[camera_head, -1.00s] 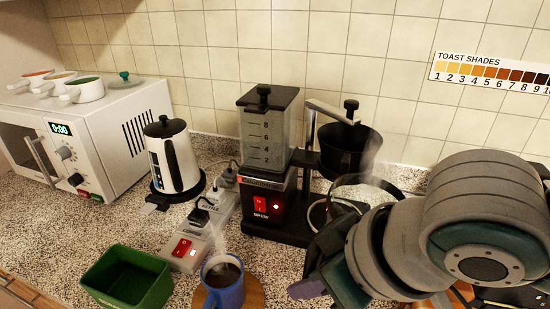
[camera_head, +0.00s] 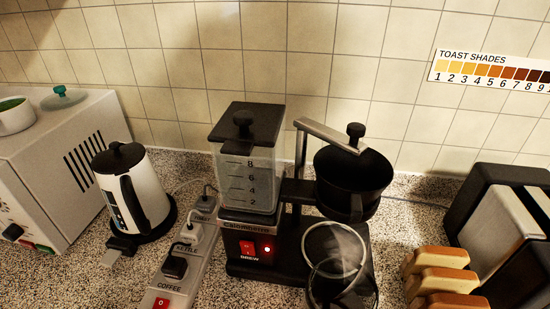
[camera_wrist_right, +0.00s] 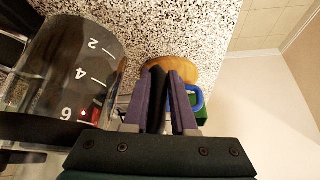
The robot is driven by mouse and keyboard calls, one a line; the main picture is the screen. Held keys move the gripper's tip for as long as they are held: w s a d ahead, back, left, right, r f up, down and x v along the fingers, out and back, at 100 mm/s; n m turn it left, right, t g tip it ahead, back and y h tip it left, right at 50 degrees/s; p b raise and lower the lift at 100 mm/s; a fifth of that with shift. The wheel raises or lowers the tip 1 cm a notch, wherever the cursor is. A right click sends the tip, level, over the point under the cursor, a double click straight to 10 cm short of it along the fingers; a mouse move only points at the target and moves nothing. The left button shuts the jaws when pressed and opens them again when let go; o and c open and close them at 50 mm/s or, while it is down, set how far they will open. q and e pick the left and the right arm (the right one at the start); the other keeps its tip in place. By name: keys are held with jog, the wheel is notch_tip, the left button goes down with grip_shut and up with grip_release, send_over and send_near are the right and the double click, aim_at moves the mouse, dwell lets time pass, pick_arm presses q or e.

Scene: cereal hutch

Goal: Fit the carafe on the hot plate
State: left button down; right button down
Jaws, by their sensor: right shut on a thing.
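The glass carafe (camera_head: 336,237) stands in front of and below the black filter basket (camera_head: 352,185) of the coffee maker (camera_head: 248,240), at its right side. In the right wrist view the clear carafe (camera_wrist_right: 62,70) shows its 2, 4 and 6 marks and a dark band. My right gripper (camera_wrist_right: 160,78) is shut on the carafe's black handle (camera_wrist_right: 157,92), with one purple finger on each side. The hot plate is not clearly visible under the carafe, so I cannot tell whether the carafe touches it. My left gripper is in neither current view.
A power strip (camera_head: 172,272) and white kettle (camera_head: 138,200) stand left of the coffee maker. Bread slices (camera_head: 440,281) and a toaster (camera_head: 500,230) are at the right. In the wrist view a blue mug (camera_wrist_right: 196,101), wooden coaster (camera_wrist_right: 172,66) and green bin (camera_wrist_right: 202,115) lie beyond the fingers.

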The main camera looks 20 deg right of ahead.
aim_at(321, 284)
jog(key=shift+w+d+b, duration=0.5)
jog(key=shift+w, duration=0.3)
jog(key=shift+w+d+b, duration=0.5)
jog(key=shift+w+b, duration=0.05)
jog(key=shift+w, duration=0.2)
jog(key=shift+w+d+b, duration=0.5)
jog(key=shift+w, duration=0.3)
jog(key=shift+w+d+f+b, duration=0.1)
jog(key=shift+w+d+b, duration=0.45)
jog(key=shift+w+b, duration=0.3)
jog(key=shift+w+d+b, duration=0.55)
jog(key=shift+w+b, duration=0.05)
jog(key=shift+w, duration=0.3)
jog(key=shift+w+d+b, duration=0.55)
jog(key=shift+w+b, duration=0.3)
jog(key=shift+w, duration=0.05)
jog(key=shift+w+d+b, duration=0.55)
jog(key=shift+w+b, duration=0.25)
jog(key=shift+w, duration=0.1)
jog(key=shift+w+d+b, duration=0.5)
jog(key=shift+w+b, duration=0.35)
jog(key=shift+b, duration=0.15)
jog(key=shift+f, duration=0.25)
jog(key=shift+s+d, duration=0.1)
jog(key=shift+s, duration=0.05)
jog(key=shift+f, duration=0.3)
